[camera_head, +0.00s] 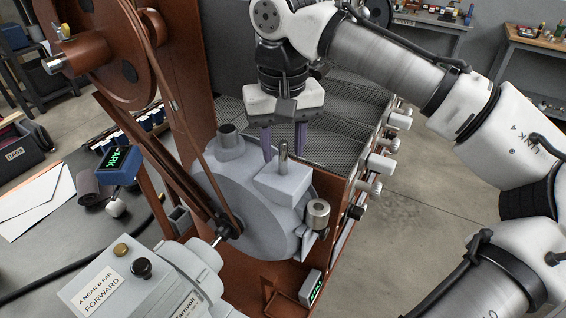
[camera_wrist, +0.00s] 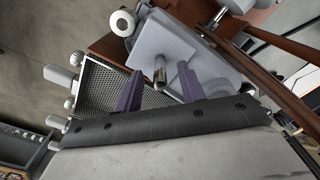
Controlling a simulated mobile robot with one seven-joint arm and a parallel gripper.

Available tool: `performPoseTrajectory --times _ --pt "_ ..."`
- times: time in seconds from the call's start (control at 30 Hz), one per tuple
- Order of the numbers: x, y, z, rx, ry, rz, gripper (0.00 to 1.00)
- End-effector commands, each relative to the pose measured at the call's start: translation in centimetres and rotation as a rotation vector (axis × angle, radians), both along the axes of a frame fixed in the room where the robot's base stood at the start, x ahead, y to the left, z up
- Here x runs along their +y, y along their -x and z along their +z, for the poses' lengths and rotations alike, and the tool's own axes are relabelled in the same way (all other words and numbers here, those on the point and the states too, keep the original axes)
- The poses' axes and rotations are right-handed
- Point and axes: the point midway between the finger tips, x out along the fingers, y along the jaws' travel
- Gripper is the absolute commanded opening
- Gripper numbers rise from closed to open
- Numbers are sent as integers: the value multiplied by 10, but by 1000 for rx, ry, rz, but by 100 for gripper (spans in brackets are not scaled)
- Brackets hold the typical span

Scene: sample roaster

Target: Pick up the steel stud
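The steel stud (camera_head: 283,152) is a small upright metal pin with a rounded top. It stands on the grey block (camera_head: 283,182) on top of the roaster's grey round housing. It also shows in the wrist view (camera_wrist: 160,73), between and beyond my fingertips. My gripper (camera_head: 284,150) points down with its two purple fingers apart. In the head view the fingers appear on either side of the stud, near its height. In the wrist view my gripper (camera_wrist: 158,78) is open with nothing held; no finger visibly touches the stud.
A perforated cooling tray (camera_head: 340,125) lies behind the housing, with several knobs (camera_head: 378,163) along its right side. A brown upright frame (camera_head: 190,60) and wheel stand to the left. A grey motor box (camera_head: 120,285) is at the front left. Open floor lies to the right.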

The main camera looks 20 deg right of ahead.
Motion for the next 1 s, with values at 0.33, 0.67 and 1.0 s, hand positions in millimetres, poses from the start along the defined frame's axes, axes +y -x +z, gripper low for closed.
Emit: performPoseTrajectory --times 0.33,0.67,1.0 --pt "0 0 1 0 0 0 7" --pt "0 0 1 0 0 0 0" --pt "1 0 36 0 -2 0 0"
